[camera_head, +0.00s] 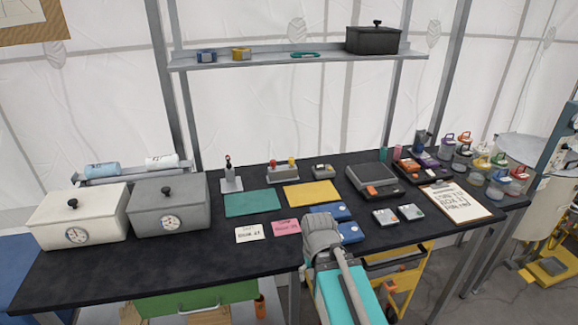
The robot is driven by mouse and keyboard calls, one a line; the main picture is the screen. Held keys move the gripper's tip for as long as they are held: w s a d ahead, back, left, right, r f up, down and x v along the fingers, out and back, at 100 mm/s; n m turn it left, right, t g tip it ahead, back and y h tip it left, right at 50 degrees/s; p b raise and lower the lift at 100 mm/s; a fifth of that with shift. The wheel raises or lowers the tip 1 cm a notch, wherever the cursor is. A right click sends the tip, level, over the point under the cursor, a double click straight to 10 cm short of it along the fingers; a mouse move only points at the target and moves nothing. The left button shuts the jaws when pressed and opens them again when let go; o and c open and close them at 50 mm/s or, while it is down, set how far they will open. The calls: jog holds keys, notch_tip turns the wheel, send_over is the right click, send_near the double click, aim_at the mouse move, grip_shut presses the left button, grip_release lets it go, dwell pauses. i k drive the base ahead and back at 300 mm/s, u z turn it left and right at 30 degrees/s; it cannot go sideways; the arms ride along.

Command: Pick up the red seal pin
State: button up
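A small grey holder (283,176) stands at the back middle of the dark table. A small red-topped piece (273,164), which looks like the red seal pin, stands upright in its left part. A yellow-topped piece (291,162) stands beside it on the right. My arm reaches in from the bottom, and its grey end, my gripper (320,228), is over the table's front edge. It is well in front of the holder and apart from the red piece. Its fingers cannot be made out, so whether it is open or shut does not show.
Green (252,203) and yellow (312,193) mats lie in front of the holder. A light stand (231,183) is left of it, a small grey device (322,172) right. Two lidded boxes (80,215) fill the left. A shelf (290,63) hangs behind.

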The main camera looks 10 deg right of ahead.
aim_at(273, 163)
jog(key=k, duration=1.35)
jog(key=z, duration=0.05)
jog(key=i, duration=2.3)
jog(key=u, duration=0.2)
